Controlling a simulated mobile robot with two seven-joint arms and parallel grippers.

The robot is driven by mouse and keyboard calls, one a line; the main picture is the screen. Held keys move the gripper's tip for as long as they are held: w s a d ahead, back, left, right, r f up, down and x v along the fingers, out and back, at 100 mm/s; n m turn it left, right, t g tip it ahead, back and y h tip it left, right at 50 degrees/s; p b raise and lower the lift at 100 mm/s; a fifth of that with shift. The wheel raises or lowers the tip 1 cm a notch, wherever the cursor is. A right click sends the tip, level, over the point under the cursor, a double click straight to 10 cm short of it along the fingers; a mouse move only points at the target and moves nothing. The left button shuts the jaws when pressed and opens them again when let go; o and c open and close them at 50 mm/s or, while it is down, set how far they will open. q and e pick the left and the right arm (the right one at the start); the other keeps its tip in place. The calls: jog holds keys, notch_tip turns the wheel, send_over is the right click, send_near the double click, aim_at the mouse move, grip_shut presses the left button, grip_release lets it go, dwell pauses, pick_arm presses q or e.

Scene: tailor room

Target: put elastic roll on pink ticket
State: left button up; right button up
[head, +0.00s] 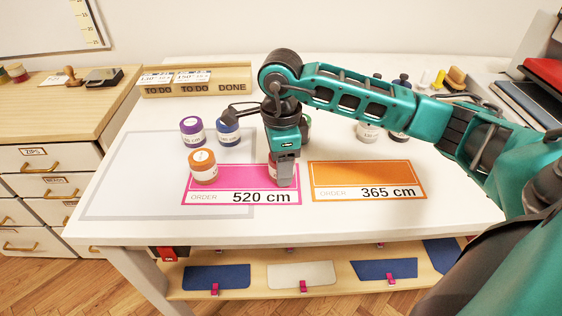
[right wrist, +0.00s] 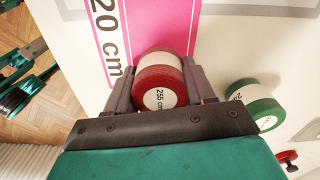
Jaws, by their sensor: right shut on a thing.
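The pink ticket (head: 236,197), marked ORDER 520 cm, lies flat on the white table. An orange elastic roll (head: 203,172) stands on its left part. My right gripper (head: 284,180) points down over the ticket's right part and is shut on a red elastic roll (right wrist: 158,88), labelled 255 cm. The red roll is mostly hidden behind the fingers in the head view (head: 272,172). In the right wrist view it sits between both fingers, over or on the pink ticket (right wrist: 150,24); I cannot tell whether it touches. My left gripper is not in view.
An orange ticket (head: 365,178), marked 365 cm, lies to the right. Purple (head: 192,129) and blue (head: 228,131) rolls stand behind the pink ticket. A green roll (right wrist: 262,113) is close beside the gripper. White-labelled rolls (head: 367,131) stand behind my arm. The table's front is clear.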

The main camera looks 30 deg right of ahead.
jog(key=shift+f, duration=0.1)
jog(key=o, duration=0.6)
jog(key=shift+f, duration=0.1)
jog(key=shift+c, duration=0.2)
jog(key=o, duration=0.5)
jog(key=shift+c, duration=0.2)
jog(key=shift+r, duration=0.35)
notch_tip(320, 180, up, 12)
jog(key=shift+f, duration=0.1)
